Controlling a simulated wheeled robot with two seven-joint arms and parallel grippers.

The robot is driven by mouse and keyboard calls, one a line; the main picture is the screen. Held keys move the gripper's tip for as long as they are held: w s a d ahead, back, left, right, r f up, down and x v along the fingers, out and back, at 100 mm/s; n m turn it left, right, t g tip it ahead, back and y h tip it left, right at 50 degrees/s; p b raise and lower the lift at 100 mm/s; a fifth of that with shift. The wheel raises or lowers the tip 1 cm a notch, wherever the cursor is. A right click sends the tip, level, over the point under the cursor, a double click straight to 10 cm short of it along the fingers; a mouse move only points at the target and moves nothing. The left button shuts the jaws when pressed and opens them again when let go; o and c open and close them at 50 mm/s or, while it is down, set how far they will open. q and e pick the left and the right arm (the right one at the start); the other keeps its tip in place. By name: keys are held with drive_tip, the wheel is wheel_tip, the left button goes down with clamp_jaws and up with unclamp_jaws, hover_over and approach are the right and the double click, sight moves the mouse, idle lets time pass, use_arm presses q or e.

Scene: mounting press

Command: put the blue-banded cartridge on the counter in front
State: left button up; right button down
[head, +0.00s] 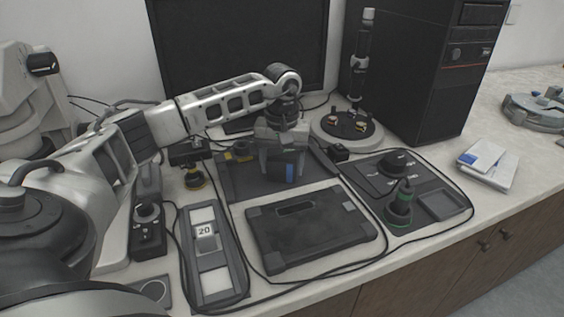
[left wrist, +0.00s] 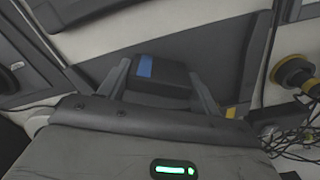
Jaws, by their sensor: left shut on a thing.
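The blue-banded cartridge (left wrist: 160,75) is a dark block with a blue stripe, seen between the two fingers of my left gripper (left wrist: 163,85) in the left wrist view. I cannot tell whether the cartridge touches the tray. My right gripper is not in view.
In front of the tray lies a dark flat case (head: 310,230). A panel marked 20 (head: 206,232) is at its left. A control panel with a green-ringed knob (head: 399,206) is at its right. Cables cross the counter. White-and-blue boxes (head: 488,164) lie farther right, with bare counter around.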

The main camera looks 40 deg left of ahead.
use_arm(q)
drive_tip(key=shift+f, duration=0.15)
drive_tip(key=o, duration=1.1)
